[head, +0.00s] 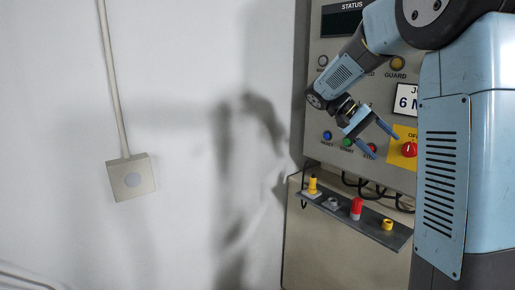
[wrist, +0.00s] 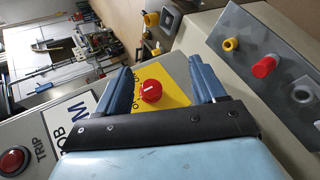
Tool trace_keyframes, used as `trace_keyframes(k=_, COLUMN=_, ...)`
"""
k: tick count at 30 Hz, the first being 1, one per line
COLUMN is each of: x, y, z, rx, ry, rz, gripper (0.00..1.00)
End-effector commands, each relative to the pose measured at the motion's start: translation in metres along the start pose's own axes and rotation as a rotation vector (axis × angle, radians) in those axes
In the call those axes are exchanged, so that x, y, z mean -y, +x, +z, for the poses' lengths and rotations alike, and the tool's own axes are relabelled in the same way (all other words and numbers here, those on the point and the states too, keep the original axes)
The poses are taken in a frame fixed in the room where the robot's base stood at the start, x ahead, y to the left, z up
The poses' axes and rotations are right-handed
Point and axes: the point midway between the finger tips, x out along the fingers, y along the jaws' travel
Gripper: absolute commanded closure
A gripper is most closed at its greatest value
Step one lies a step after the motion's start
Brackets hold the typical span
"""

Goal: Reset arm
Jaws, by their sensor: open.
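My arm reaches in from the right in the head view, in front of a grey control panel (head: 330,75). My gripper (head: 379,140) is open, with nothing between its two blue fingers. Its fingers also show in the wrist view (wrist: 160,78). A red knob (head: 409,149) on a yellow plate (head: 398,161) is just right of the fingertips in the head view. In the wrist view the red knob (wrist: 151,90) appears between the fingers, beyond them; I cannot tell the exact gap.
Below the panel, a dark shelf (head: 345,217) carries yellow, grey and red pieces. Blue, green and red buttons sit behind my gripper. A red TRIP button (wrist: 14,160) shows in the wrist view. A switch box (head: 131,177) is on the white wall; the space before that wall looks clear.

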Motion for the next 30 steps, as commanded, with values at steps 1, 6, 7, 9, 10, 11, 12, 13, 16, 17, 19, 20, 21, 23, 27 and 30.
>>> trace_keyframes(k=1, x=-0.004, y=0.003, z=0.013, rx=-0.014, ry=-0.012, rz=-0.049, gripper=0.31)
trace_keyframes(k=6, x=-0.006, y=0.012, z=0.049, rx=-0.071, ry=-0.062, rz=-0.207, gripper=0.31)
trace_keyframes(k=7, x=-0.006, y=0.014, z=0.055, rx=-0.082, ry=-0.071, rz=-0.235, gripper=0.31)
trace_keyframes(k=9, x=-0.005, y=0.017, z=0.070, rx=-0.111, ry=-0.087, rz=-0.297, gripper=0.31)
trace_keyframes(k=10, x=-0.005, y=0.018, z=0.076, rx=-0.123, ry=-0.092, rz=-0.323, gripper=0.31)
trace_keyframes(k=11, x=-0.004, y=0.019, z=0.082, rx=-0.137, ry=-0.099, rz=-0.349, gripper=0.31)
trace_keyframes(k=12, x=-0.003, y=0.020, z=0.091, rx=-0.156, ry=-0.106, rz=-0.384, gripper=0.31)
trace_keyframes(k=13, x=-0.003, y=0.021, z=0.097, rx=-0.171, ry=-0.111, rz=-0.409, gripper=0.31)
trace_keyframes(k=16, x=0.001, y=0.024, z=0.118, rx=-0.222, ry=-0.127, rz=-0.490, gripper=0.31)
trace_keyframes(k=17, x=0.002, y=0.025, z=0.124, rx=-0.239, ry=-0.129, rz=-0.515, gripper=0.31)
trace_keyframes(k=19, x=0.005, y=0.026, z=0.138, rx=-0.278, ry=-0.137, rz=-0.568, gripper=0.31)
trace_keyframes(k=20, x=0.007, y=0.026, z=0.144, rx=-0.297, ry=-0.140, rz=-0.591, gripper=0.31)
trace_keyframes(k=21, x=0.009, y=0.027, z=0.152, rx=-0.321, ry=-0.142, rz=-0.620, gripper=0.31)
trace_keyframes(k=23, x=0.012, y=0.028, z=0.163, rx=-0.358, ry=-0.144, rz=-0.663, gripper=0.31)
trace_keyframes(k=27, x=0.020, y=0.029, z=0.189, rx=-0.448, ry=-0.144, rz=-0.757, gripper=0.31)
trace_keyframes(k=30, x=0.026, y=0.030, z=0.206, rx=-0.517, ry=-0.137, rz=-0.819, gripper=0.31)
